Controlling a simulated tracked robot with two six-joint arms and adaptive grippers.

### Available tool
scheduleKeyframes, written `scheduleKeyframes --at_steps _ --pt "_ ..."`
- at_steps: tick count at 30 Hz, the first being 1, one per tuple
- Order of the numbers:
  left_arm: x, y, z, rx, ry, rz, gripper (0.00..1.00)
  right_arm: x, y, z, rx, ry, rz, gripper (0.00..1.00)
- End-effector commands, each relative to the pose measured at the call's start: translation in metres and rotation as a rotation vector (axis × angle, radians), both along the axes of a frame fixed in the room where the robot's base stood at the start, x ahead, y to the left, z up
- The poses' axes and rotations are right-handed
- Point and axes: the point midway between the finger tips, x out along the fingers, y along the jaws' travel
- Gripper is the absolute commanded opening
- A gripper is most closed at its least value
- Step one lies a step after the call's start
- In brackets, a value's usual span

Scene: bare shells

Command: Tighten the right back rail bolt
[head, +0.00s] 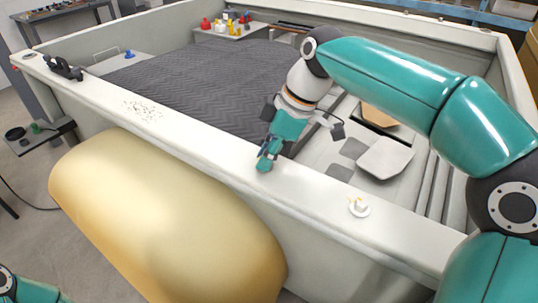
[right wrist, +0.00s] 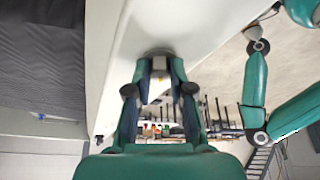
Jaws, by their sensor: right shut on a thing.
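The white rail (head: 200,140) runs diagonally across the head view as the near top edge of a bare shell. My right gripper (head: 266,160) reaches over the shell and points down at the middle of this rail. My left gripper is out of view; only part of my left arm shows at the bottom left of the head view.
Small dark bits (head: 143,110) lie scattered on the rail to the left, and a black device (head: 62,67) sits farther along. A large yellow rounded body (head: 160,220) is below the rail.

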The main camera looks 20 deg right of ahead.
Motion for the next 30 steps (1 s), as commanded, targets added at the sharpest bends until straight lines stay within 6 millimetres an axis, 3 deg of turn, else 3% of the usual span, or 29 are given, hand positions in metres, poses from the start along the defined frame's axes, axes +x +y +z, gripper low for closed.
scheduleKeyframes --at_steps 30 --pt "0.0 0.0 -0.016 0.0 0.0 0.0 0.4 -0.001 0.005 0.002 0.006 -0.011 -0.914 0.0"
